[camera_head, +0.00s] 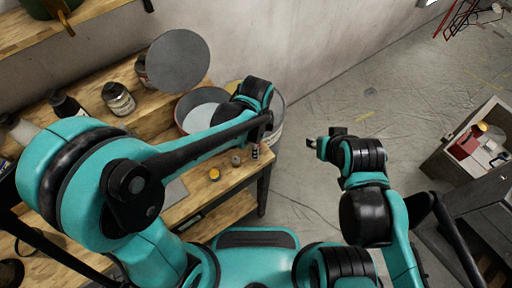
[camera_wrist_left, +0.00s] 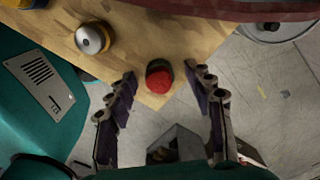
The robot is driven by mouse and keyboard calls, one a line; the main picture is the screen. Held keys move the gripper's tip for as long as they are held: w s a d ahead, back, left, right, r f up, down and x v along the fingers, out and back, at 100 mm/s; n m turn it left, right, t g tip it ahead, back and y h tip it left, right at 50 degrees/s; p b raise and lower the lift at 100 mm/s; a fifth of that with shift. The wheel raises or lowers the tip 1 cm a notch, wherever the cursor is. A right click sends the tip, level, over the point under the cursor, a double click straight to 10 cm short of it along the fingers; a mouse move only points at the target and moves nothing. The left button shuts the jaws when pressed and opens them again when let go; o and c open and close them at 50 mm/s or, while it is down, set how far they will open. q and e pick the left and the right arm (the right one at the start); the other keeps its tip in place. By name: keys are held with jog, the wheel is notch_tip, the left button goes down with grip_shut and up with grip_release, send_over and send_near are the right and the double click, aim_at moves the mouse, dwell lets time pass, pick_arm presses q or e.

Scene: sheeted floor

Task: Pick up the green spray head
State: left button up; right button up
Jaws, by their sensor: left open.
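I cannot make out a green spray head for certain in either view. A small red-topped item with a dark rim (camera_wrist_left: 158,78) stands near the corner of the wooden bench (camera_wrist_left: 190,40) in the left wrist view. My left gripper (camera_wrist_left: 160,74) is open, its two fingers on either side of that item in the picture; no contact shows. In the head view my left wrist hangs over the bench's right end and its fingers are mostly hidden. My right gripper (camera_head: 323,142) is over the floor, away from the bench; whether it is open is unclear.
Small items, one orange-topped (camera_head: 214,174) and one grey (camera_head: 236,160), stand on the bench. A jar (camera_head: 118,99), a grey disc (camera_head: 178,60) and a round container (camera_head: 201,112) are behind. A box (camera_head: 462,150) with items is at right. The floor between is clear.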

pick_arm(q)
jog(key=shift+r, duration=0.1)
grip_shut()
jog(key=shift+r, duration=0.1)
